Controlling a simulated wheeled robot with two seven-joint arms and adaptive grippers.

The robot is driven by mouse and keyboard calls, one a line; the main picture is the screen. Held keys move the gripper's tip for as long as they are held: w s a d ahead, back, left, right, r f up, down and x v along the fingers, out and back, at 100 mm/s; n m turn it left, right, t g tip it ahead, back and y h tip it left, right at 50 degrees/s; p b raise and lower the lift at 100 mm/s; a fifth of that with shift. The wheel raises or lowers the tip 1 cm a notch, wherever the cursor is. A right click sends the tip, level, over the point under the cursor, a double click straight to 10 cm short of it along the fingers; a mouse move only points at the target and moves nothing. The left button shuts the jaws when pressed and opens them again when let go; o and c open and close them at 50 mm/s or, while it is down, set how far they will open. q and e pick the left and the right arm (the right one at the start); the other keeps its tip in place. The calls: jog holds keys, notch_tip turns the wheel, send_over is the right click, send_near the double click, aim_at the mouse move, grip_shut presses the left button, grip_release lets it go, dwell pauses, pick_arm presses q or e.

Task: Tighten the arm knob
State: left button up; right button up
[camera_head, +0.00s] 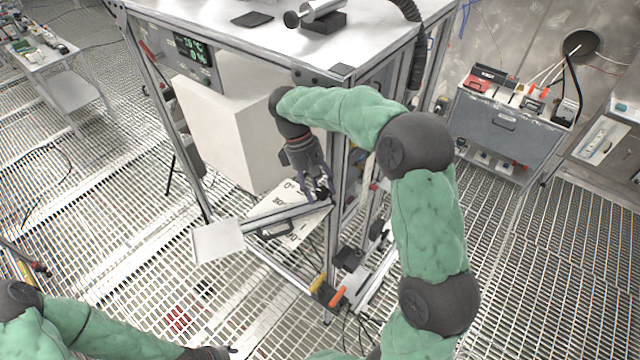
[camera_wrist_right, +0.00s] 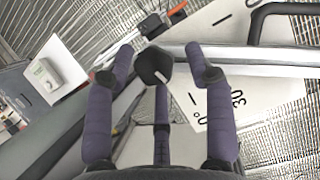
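The black arm knob (camera_wrist_right: 153,65) shows in the right wrist view, on the metal arm (camera_wrist_right: 255,57) that runs across the picture. My right gripper (camera_wrist_right: 160,62) has its purple fingers spread, one on each side of the knob, with a third finger below it. Gaps show between the fingers and the knob, and I cannot tell whether any finger touches it. In the head view my right gripper (camera_head: 317,188) points down at the arm by the frame's post and hides the knob. My left gripper (camera_head: 228,350) is at the bottom edge, partly cut off.
A white plate with angle marks (camera_head: 290,205) lies by the arm, with a black handle (camera_head: 277,230) and a white panel (camera_head: 217,240) nearby. The metal-framed bench (camera_head: 230,30) holds a large white block (camera_head: 225,125). A grey tool box (camera_head: 505,125) stands at right. Grated floor is open at left.

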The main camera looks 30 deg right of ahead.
jog(key=shift+w+r, duration=0.15)
jog(key=shift+w, duration=0.1)
jog(key=shift+s+r, duration=0.1)
jog(key=shift+r, duration=0.05)
jog(key=shift+r, duration=0.15)
jog(key=w+a, duration=0.1)
jog(key=w, duration=0.3)
jog(key=w+a, duration=0.2)
jog(key=w, duration=0.2)
jog(key=w+a, duration=0.1)
jog(key=w, duration=0.3)
jog(key=shift+a+r, duration=0.15)
jog(key=shift+r, duration=0.15)
jog(key=shift+s+f, duration=0.1)
jog(key=shift+s, duration=0.05)
